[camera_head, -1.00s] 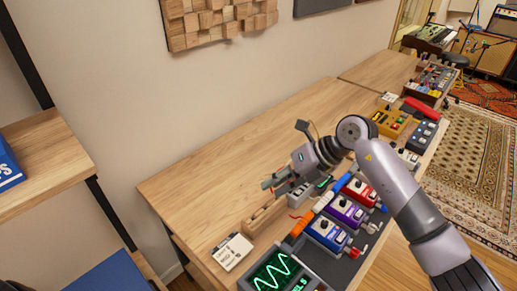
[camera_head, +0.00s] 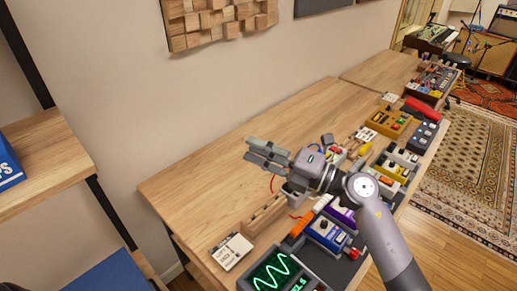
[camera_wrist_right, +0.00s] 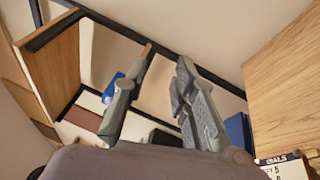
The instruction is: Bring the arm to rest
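My right arm comes in from the lower right in the head view. Its gripper (camera_head: 262,153) is over the wooden workbench (camera_head: 215,185), pointing left toward the wall. The two grey fingers also show in the right wrist view (camera_wrist_right: 158,70), apart with a clear gap and nothing between them. The wrist hides part of the bench and some pedals behind it. My left gripper is not in view.
Below the arm are a blue pedal (camera_head: 327,232), a scope with a green wave (camera_head: 273,272), a wooden rack (camera_head: 263,219) and a white card (camera_head: 231,251). A yellow pedal (camera_head: 388,122) stands farther back. A shelf (camera_head: 40,160) is at left. The bench's back half is clear.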

